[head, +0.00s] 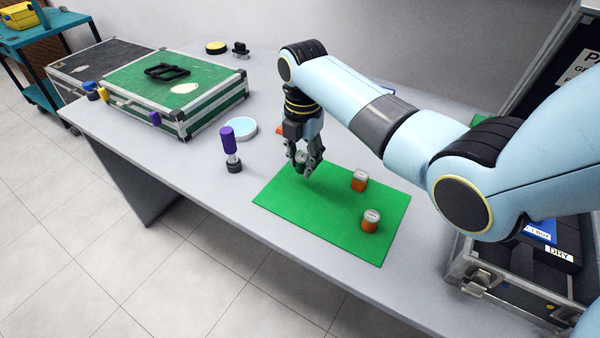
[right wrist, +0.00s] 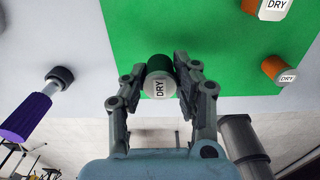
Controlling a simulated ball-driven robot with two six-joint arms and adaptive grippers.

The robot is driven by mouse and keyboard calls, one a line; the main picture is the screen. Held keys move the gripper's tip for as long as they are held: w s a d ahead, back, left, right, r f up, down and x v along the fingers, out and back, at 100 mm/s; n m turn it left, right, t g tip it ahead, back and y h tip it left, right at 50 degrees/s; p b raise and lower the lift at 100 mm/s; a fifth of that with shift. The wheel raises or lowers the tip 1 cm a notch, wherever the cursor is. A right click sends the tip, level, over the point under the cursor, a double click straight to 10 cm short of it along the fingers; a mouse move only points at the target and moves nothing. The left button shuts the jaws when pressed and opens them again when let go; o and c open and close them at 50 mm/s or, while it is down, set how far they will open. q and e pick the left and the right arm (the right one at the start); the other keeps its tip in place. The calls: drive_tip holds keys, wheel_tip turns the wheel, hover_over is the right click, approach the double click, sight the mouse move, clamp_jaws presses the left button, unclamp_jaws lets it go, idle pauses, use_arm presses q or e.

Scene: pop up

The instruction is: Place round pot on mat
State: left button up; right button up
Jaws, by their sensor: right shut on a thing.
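My right gripper (head: 303,170) is shut on a small round pot (head: 301,157). In the right wrist view the pot (right wrist: 158,80) shows a dark green side and a pale lid marked DRY, between the two fingers (right wrist: 160,85). It is at the left part of the green mat (head: 325,225); whether it touches the mat is hard to tell. Two orange pots with pale lids are on the right part of the mat: one farther back (head: 359,182), one nearer the front (head: 370,221). My left gripper is not in view.
A purple-handled tool (head: 230,145) stands left of the mat, with a round white-and-blue dish (head: 241,127) behind it. A green case (head: 175,90) lies farther left. An open metal-edged case (head: 480,275) is at the right. The mat's front middle is clear.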

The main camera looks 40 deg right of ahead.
sight(299, 182)
drive_tip(key=shift+w+a+f, duration=0.2)
drive_tip(key=shift+w+f, duration=0.1)
drive_tip(key=shift+w, duration=0.1)
drive_tip(key=shift+f, duration=0.3)
drive_tip(key=shift+f+b, duration=0.35)
drive_tip(key=shift+f, duration=1.35)
drive_tip(key=shift+f, duration=0.1)
drive_tip(key=o, duration=1)
wheel_tip(299, 182, up, 12)
drive_tip(key=shift+r+p, duration=0.15)
drive_tip(key=shift+p, duration=0.7)
